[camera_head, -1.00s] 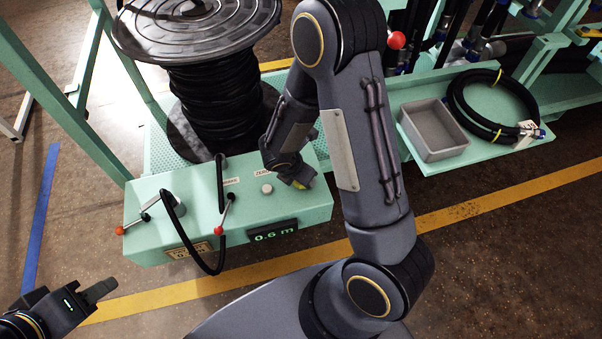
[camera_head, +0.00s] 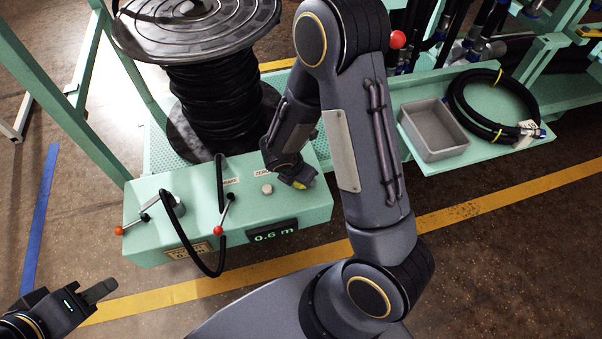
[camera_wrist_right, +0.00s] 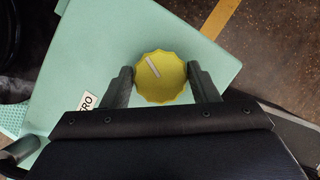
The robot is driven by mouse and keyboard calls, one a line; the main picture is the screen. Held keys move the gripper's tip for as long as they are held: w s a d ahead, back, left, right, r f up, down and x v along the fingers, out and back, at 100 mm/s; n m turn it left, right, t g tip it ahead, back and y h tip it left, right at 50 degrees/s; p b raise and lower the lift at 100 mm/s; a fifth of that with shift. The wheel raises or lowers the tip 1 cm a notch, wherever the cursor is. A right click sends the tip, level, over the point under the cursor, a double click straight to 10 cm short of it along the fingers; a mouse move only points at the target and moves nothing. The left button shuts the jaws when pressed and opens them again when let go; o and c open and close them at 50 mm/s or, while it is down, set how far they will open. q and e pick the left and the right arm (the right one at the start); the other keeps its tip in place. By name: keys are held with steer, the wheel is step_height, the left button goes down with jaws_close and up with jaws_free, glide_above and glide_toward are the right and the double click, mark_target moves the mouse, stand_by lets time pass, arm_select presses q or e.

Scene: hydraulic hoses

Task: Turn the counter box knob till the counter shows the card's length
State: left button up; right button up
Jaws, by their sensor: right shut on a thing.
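The mint-green counter box (camera_head: 150,215) stands in front of the hose reel. Its dark display (camera_head: 272,233) reads 0.6 m in green. A tan card or plate (camera_head: 187,250) is on the box's front, partly crossed by a black hose; its writing is too small to read. The yellow scalloped knob (camera_wrist_right: 160,77) with a pale pointer line sits on the box top. My right gripper (camera_wrist_right: 161,84) has a finger on each side of the knob and is shut on it; it also shows in the head view (camera_head: 298,180). My left gripper (camera_head: 100,290) hangs away from the box, empty.
A black hose reel (camera_head: 215,95) stands behind the box. Two levers with orange (camera_head: 119,231) and red (camera_head: 219,231) balls and a white ZERO button (camera_head: 267,189) are on the box. A grey tray (camera_head: 436,133) and coiled hose (camera_head: 490,105) lie at right.

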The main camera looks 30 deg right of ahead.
steer(key=shift+s+a+f, duration=0.1)
stand_by(0.9)
steer(key=o, duration=1)
steer(key=shift+c, duration=0.2)
steer(key=p+v, duration=0.3)
steer(key=v, duration=0.4)
steer(key=shift+r, duration=0.4)
steer(key=shift+s, duration=0.1)
